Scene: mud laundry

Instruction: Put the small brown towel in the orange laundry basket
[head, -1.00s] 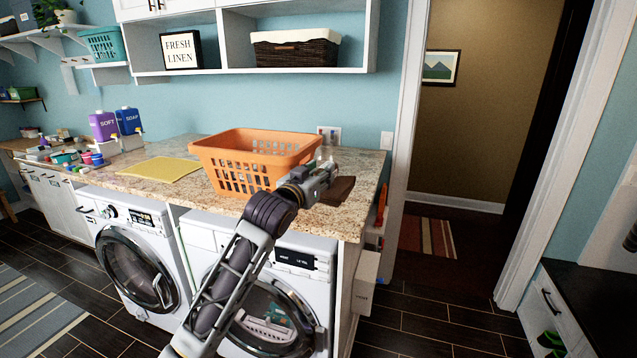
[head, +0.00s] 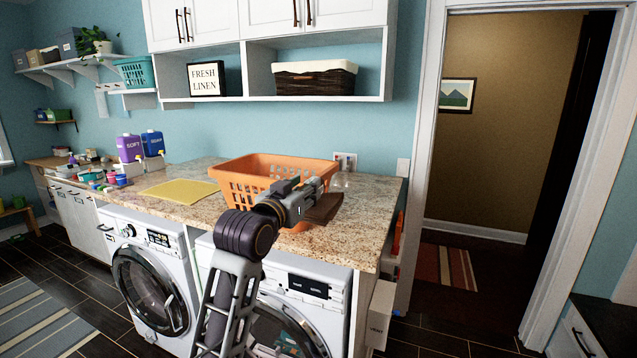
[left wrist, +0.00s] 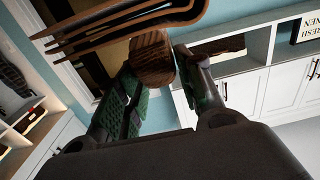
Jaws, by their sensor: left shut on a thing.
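The orange laundry basket (head: 236,186) stands upright on the granite counter in the head view, and its visible part looks empty. My left gripper (head: 316,190) appears in front of the basket's right part and hides some of its front wall. It is shut on the small brown towel (head: 325,209), which sticks out to the right of the fingers near the counter's front edge. The towel's height above the counter is hard to tell. In the left wrist view the towel (left wrist: 152,58) is pinched between the fingertips, with folded layers fanning to the upper left. My right gripper is not in view.
A yellow cloth (head: 180,191) lies left of the basket on the counter (head: 375,200). Purple (head: 129,147) and blue (head: 153,143) jugs stand farther left. A shelf with a dark basket (head: 314,80) hangs above.

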